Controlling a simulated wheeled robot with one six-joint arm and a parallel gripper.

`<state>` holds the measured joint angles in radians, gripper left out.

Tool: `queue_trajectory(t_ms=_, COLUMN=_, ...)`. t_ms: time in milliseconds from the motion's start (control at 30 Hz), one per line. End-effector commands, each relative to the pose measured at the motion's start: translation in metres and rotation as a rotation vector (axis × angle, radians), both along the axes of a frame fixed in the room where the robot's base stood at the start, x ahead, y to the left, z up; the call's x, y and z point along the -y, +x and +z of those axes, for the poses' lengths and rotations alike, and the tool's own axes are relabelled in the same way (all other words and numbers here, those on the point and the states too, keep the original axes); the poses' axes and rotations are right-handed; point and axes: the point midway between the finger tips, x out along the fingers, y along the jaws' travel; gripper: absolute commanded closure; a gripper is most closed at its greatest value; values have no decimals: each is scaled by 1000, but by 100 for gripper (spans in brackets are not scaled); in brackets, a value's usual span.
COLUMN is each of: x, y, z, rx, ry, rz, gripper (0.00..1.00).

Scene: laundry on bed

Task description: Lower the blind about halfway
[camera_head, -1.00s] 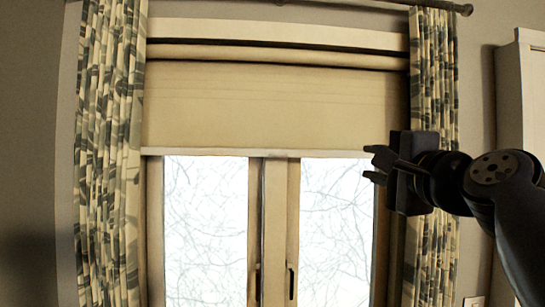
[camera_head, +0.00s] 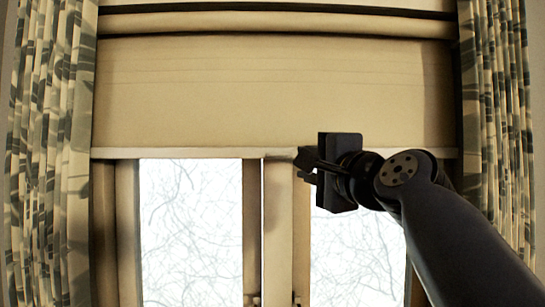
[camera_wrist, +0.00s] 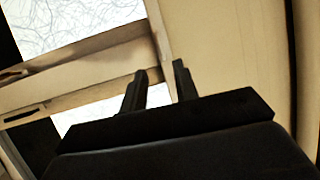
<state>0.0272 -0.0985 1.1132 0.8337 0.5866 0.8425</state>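The beige blind (camera_head: 270,95) hangs over the upper part of the window, with a pale bottom rail (camera_head: 200,153) along its lower edge. My gripper (camera_head: 303,164) is near this rail, around the middle of the window. Its two dark fingers are apart. In the wrist view, my gripper (camera_wrist: 160,70) shows a gap between the fingers, and the rail (camera_wrist: 156,25) runs down toward that gap. The blind's cloth (camera_wrist: 225,50) lies to the right there. I cannot tell whether a finger touches the rail.
Below the blind are two bright window panes (camera_head: 190,230) with a wooden centre post (camera_head: 277,230) between them. Patterned curtains hang at the left (camera_head: 45,150) and right (camera_head: 500,120) sides. The space in front of the left pane is clear.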

Motion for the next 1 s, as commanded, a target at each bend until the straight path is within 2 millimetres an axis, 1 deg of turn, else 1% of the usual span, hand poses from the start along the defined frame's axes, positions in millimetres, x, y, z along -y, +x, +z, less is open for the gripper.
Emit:
queue_trajectory(t_ms=167, x=-11, y=25, z=6, rx=-4, ry=-1, rz=4, gripper=71)
queue_trajectory(t_ms=400, x=-28, y=66, z=12, rx=-3, ry=0, rz=2, gripper=71)
queue_trajectory(t_ms=533, x=-34, y=82, z=13, rx=-3, ry=-1, rz=1, gripper=71)
queue_trajectory(t_ms=733, x=-39, y=94, z=13, rx=-1, ry=0, rz=0, gripper=71)
queue_trajectory(t_ms=1000, x=-40, y=95, z=12, rx=-1, ry=0, rz=0, gripper=71)
